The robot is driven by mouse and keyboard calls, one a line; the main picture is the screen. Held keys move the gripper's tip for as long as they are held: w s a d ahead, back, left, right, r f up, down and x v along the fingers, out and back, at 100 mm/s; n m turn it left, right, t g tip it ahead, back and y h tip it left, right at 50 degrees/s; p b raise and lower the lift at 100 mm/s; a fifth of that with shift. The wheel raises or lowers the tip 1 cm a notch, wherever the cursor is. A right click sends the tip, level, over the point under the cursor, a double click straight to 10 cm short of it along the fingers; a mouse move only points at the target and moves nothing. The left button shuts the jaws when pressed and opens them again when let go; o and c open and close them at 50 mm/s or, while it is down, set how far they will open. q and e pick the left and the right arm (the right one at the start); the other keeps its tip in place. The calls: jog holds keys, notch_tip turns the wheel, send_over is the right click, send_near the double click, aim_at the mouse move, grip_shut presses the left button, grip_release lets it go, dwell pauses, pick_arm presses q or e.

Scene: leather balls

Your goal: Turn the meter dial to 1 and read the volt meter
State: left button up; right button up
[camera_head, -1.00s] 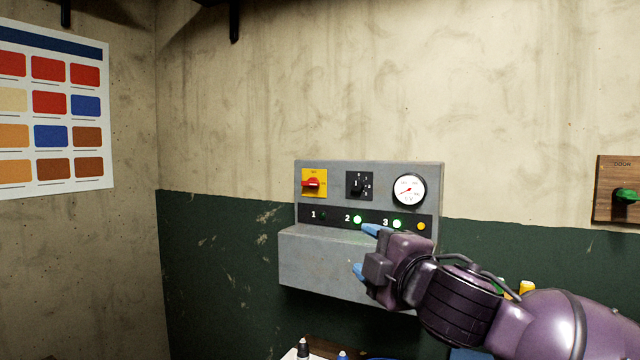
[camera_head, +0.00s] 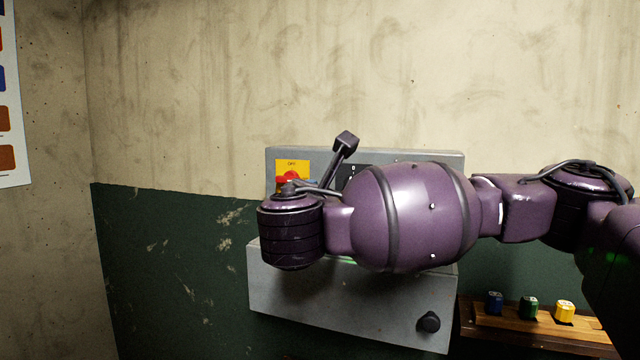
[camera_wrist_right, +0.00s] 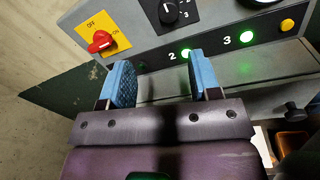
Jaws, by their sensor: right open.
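The grey panel (camera_head: 400,155) hangs on the wall, and my right arm covers most of its face in the head view. In the right wrist view the black meter dial (camera_wrist_right: 168,12) is at the top, with marks 2 and 3 at its right; its upper part is cut off. Only a sliver of the volt meter (camera_wrist_right: 262,2) shows at the top edge, so its reading cannot be seen. My right gripper (camera_wrist_right: 164,80) is open and empty, its blue fingertips below the dial. My left gripper is not in view.
The red switch (camera_wrist_right: 102,41) on a yellow plate is left of the dial. Lights 2 (camera_wrist_right: 187,54) and 3 (camera_wrist_right: 247,41) glow green. A yellow button (camera_wrist_right: 287,25) is at the right. A black knob (camera_head: 429,322) is on the lower box, with small coloured blocks (camera_head: 529,308) nearby.

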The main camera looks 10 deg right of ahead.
pick_arm(q)
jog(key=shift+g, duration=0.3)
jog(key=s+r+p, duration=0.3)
jog(key=p, duration=0.2)
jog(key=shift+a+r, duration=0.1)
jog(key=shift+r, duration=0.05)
pick_arm(e)
jog(key=d+x, duration=0.1)
jog(key=x, duration=0.9)
jog(key=shift+s+d+r, duration=0.15)
jog(key=shift+s+r, duration=0.05)
jog(key=shift+s, duration=0.2)
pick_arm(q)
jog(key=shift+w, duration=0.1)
pick_arm(e)
jog(key=shift+c, duration=0.4)
jog(key=c, duration=0.8)
jog(key=shift+c, duration=0.2)
